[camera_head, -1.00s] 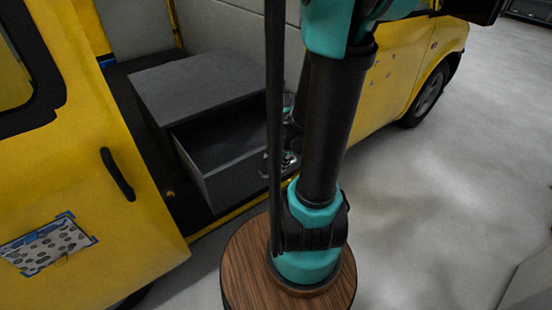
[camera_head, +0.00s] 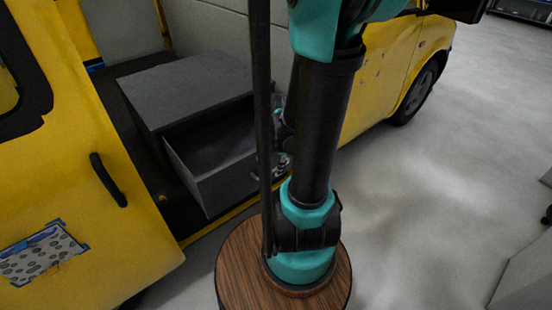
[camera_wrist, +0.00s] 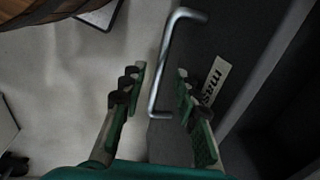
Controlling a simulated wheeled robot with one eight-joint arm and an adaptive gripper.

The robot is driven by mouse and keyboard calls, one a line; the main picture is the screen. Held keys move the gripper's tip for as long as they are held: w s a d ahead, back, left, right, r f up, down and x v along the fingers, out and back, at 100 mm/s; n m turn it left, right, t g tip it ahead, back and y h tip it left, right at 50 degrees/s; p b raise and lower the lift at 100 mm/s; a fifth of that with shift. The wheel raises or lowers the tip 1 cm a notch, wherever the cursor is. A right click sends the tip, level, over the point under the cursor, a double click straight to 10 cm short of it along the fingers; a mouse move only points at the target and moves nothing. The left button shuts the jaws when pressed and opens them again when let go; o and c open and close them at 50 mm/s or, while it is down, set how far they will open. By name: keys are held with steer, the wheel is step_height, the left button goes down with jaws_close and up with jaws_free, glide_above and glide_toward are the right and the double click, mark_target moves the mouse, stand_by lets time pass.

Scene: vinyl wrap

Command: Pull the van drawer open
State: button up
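The grey van drawer (camera_head: 222,183) is partly pulled out of its grey cabinet (camera_head: 190,85) inside the yellow van. Its inside shows and looks empty. In the wrist view the drawer front (camera_wrist: 232,50) is dark, with a white label with lettering (camera_wrist: 214,82). A silver bar handle (camera_wrist: 163,62) stands off the front. My gripper (camera_wrist: 159,88) is open, with one finger on each side of the handle's lower part; gaps show on both sides. In the head view my arm hides most of the gripper and the handle.
The yellow van door (camera_head: 75,190), with a black handle (camera_head: 108,180) and a patterned sheet (camera_head: 42,252), stands left of the drawer. The yellow van side and wheel (camera_head: 415,92) are at right. Grey floor (camera_head: 430,190) is open to the right. A pale block edge (camera_head: 525,275) is at lower right.

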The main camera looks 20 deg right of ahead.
step_height(320, 180, up, 12)
steer(key=s, duration=0.2)
steer(key=shift+d+f, duration=0.15)
steer(key=shift+d, duration=0.2)
stand_by(0.3)
steer(key=shift+s, duration=0.15)
